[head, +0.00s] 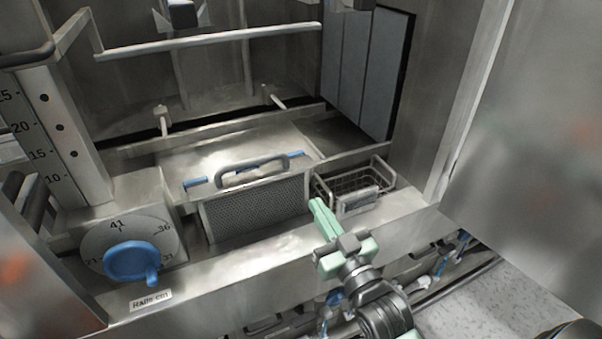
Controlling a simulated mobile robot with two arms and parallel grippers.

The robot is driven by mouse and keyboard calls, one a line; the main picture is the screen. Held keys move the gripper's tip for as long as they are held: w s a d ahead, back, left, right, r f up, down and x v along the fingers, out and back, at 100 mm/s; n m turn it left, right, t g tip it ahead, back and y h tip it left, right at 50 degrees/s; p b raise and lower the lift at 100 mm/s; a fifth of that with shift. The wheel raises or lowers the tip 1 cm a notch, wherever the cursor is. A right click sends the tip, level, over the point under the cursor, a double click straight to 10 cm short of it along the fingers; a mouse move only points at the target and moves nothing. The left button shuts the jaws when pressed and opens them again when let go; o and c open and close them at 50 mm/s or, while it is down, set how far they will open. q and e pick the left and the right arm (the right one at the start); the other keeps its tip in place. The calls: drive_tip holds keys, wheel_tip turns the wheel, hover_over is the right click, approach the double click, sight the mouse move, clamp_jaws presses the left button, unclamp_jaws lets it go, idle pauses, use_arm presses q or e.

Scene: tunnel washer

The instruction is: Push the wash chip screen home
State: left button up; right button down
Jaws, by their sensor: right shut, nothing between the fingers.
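The wash chip screen looks to be the box-shaped screen with a perforated grey front (258,208), a smooth metal top and a grey loop handle (252,172). It sits in the bay at the foot of the machine opening, with blue strips by the handle. Whether it is fully seated cannot be told. My right gripper (317,204), with mint green fingers, is shut and empty. Its tips appear just right of the screen's lower right front corner, in front of the small basket; contact cannot be told. My left gripper is not in view.
A small wire basket (352,188) stands right of the screen. A blue knob (132,262) on a numbered dial is at the left. A metal front ledge (225,268) runs below the screen. A metal rail (210,40) crosses above. A large steel panel (530,140) bounds the right.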

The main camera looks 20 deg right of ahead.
wheel_tip(320, 180, up, 4)
drive_tip(key=t, duration=0.2)
wheel_tip(320, 180, up, 4)
drive_tip(key=p, duration=0.4)
hover_over(296, 186)
drive_tip(key=s, duration=0.3)
drive_tip(key=shift+s+d+f, duration=0.1)
drive_tip(key=shift+s+f, duration=0.05)
drive_tip(key=shift+f, duration=1.1)
drive_tip(key=shift+s+f, duration=0.1)
drive_tip(key=shift+f, duration=1.1)
drive_tip(key=shift+f, duration=0.1)
wheel_tip(296, 186, down, 8)
drive_tip(key=b, duration=0.5)
drive_tip(key=shift+r, duration=0.2)
